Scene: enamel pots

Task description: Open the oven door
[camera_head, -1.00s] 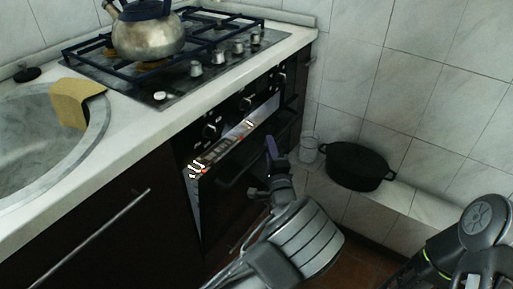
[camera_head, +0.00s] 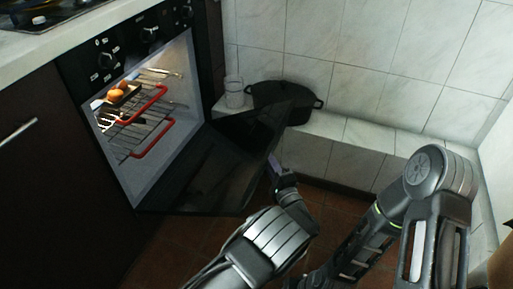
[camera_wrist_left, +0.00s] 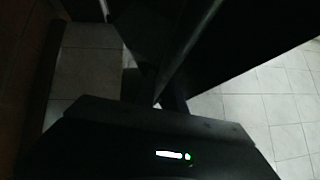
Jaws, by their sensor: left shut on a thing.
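The oven (camera_head: 150,190) stands at the left with its lit inside showing. Its black door (camera_head: 225,165) is tilted down and outward, well open. My left gripper (camera_head: 274,166) is at the door's outer upper edge, shut on the oven door handle, which the door and gripper mostly hide in the head view. In the left wrist view a dark bar, the handle (camera_wrist_left: 188,45), runs diagonally to the gripper (camera_wrist_left: 165,103), beside the dark door (camera_wrist_left: 240,50). The fingertips are too dark there to see clearly. My right arm shows at the right, but its gripper does not.
Inside are racks with red front edges (camera_head: 152,138) and a tray with round orange-brown items (camera_head: 121,93). A black pot (camera_head: 290,95) and a clear glass (camera_head: 234,92) stand on the tiled ledge behind the door. Brown floor is free below the door.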

